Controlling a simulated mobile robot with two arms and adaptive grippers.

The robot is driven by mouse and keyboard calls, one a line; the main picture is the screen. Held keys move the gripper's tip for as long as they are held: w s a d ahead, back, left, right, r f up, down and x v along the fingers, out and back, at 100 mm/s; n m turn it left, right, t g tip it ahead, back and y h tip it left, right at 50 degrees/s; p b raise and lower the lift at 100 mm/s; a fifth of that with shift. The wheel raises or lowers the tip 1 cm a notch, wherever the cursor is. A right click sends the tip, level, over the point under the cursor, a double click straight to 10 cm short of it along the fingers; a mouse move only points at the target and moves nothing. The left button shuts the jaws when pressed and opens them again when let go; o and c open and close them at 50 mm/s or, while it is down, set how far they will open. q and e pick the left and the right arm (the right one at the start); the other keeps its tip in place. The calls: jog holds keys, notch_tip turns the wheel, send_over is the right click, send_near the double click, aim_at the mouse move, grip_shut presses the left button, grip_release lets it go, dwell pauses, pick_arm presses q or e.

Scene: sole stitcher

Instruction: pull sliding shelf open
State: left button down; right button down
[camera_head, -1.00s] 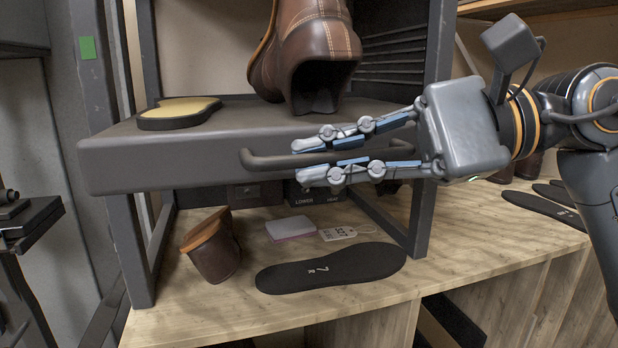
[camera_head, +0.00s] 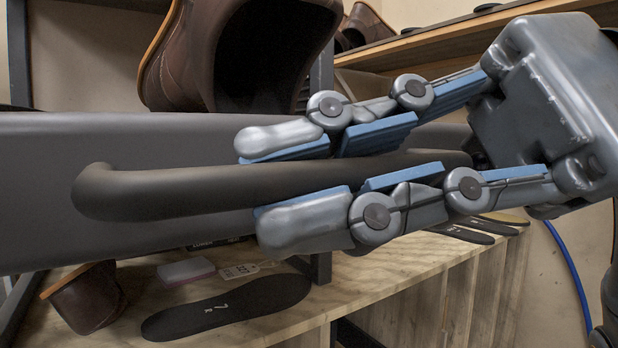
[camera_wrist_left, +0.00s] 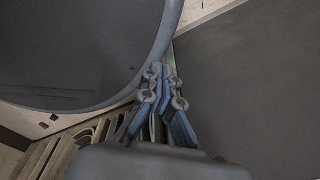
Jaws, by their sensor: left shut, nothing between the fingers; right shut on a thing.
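The sliding shelf (camera_head: 60,225) is a dark grey slab whose front face fills the left and middle of the head view. Its dark bar handle (camera_head: 190,188) runs across that face. My right gripper (camera_head: 270,185) comes in from the right with its blue-padded fingers shut around the handle, one above and one below. A brown leather boot (camera_head: 190,60) stands on the shelf, its top cut off by the frame. My left gripper (camera_wrist_left: 163,72) shows only in the left wrist view, fingertips together and empty.
Below the shelf, a wooden bench (camera_head: 370,275) holds a black sole (camera_head: 225,308), a small brown leather piece (camera_head: 88,298), a pale block (camera_head: 186,271) and a tag (camera_head: 240,271). A wooden wall shelf (camera_head: 450,40) is behind at the right.

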jog(key=shift+f, duration=0.1)
jog(key=c, duration=1.4)
grip_release()
jog(key=v, duration=1.2)
